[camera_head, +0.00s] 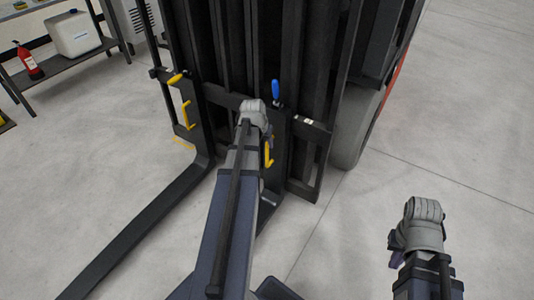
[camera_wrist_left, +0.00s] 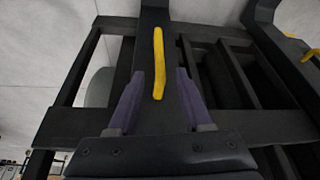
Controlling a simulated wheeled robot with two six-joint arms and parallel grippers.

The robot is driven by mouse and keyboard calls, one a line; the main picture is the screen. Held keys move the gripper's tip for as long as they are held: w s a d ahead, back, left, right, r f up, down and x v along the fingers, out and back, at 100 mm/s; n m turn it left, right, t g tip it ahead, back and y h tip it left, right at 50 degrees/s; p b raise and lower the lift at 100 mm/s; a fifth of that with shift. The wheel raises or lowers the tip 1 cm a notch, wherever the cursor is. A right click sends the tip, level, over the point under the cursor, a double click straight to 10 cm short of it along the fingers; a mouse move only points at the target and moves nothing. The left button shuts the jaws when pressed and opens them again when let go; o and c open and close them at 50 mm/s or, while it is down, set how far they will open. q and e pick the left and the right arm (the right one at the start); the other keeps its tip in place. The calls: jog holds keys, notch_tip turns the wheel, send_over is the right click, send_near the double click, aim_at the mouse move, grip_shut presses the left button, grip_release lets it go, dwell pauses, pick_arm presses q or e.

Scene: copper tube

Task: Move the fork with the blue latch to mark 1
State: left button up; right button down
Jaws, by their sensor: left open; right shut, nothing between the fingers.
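The fork with the blue latch (camera_head: 275,92) hangs on the forklift's carriage, mostly hidden behind my left arm. Its yellow handle (camera_head: 268,153) shows just right of my left gripper (camera_head: 254,112). In the left wrist view, a yellow handle (camera_wrist_left: 158,65) stands along a dark fork shank, between the open fingers of my left gripper (camera_wrist_left: 158,98), with gaps on both sides. I cannot tell whether the fingers reach around it. My right gripper (camera_head: 422,212) is shut and empty, over bare floor at the right. I cannot make out mark 1; small pale labels on the carriage are unreadable.
A second fork (camera_head: 140,225) with a yellow latch (camera_head: 176,78) and yellow handle (camera_head: 186,115) stretches forward at the left. The forklift's wheel (camera_head: 358,125) is at right. A shelf (camera_head: 70,62) with a fire extinguisher (camera_head: 28,63) stands far left. The right-hand floor is clear.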

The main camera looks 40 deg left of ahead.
pick_arm(q)
jog(key=b, duration=0.7)
send_over(267, 165)
jog(key=shift+w+a+f, duration=0.15)
jog(key=shift+w+f, duration=0.05)
jog(key=shift+f, duration=1.65)
jog(key=shift+w+a+f, duration=0.1)
jog(key=shift+w+f, duration=0.05)
jog(key=shift+f, duration=1.65)
jog(key=shift+r, duration=0.1)
grip_shut()
